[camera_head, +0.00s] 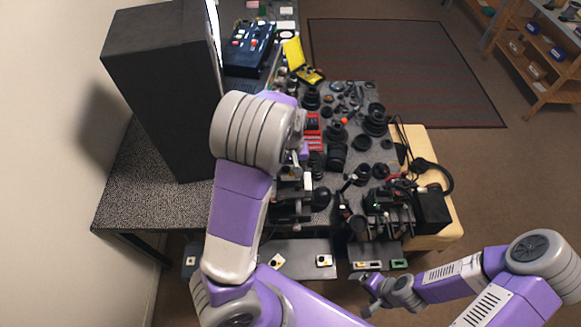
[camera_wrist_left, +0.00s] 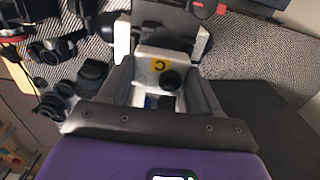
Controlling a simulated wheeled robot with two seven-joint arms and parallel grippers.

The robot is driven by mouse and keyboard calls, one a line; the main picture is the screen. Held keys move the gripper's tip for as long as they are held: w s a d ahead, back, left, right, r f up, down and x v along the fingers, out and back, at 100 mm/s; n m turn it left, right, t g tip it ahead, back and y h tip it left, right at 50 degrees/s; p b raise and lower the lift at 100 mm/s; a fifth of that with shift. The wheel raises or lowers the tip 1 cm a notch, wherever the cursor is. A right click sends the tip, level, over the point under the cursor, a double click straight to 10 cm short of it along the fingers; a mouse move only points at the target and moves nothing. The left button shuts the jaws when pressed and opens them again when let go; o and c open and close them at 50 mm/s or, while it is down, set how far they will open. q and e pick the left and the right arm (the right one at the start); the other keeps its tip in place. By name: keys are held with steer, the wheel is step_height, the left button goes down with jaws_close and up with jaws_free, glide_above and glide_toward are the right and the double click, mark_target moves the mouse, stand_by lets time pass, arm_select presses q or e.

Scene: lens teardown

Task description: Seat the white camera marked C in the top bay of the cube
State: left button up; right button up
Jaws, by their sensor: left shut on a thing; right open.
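The white camera marked C (camera_wrist_left: 158,66), with a yellow label and a dark round lens, sits between the two grey fingers of my left gripper (camera_wrist_left: 160,85) in the left wrist view. The fingers are shut on it. A grey and white block lies just beyond the camera; I cannot tell whether they touch. In the head view my left arm hides most of this gripper. A dark structure (camera_head: 290,208) stands below it at the table's front edge; I cannot make out the cube or its top bay clearly. My right gripper (camera_head: 372,284) is open and empty, front right.
A tall black box (camera_head: 165,85) stands on the left of the table. Lens parts crowd the middle and right, with headphones (camera_head: 430,175) at the right. Other white blocks (camera_head: 324,260) lie on a low grey surface in front. Speckled table (camera_head: 150,195) is bare at left.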

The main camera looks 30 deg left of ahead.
arm_select(q)
steer(key=shift+f+b, duration=1)
steer(key=shift+f, duration=0.5)
stand_by(0.4)
steer(key=o, duration=1.2)
steer(key=shift+c, duration=0.2)
step_height(320, 180, up, 8)
steer(key=shift+f+p, duration=0.2)
steer(key=shift+p, duration=0.45)
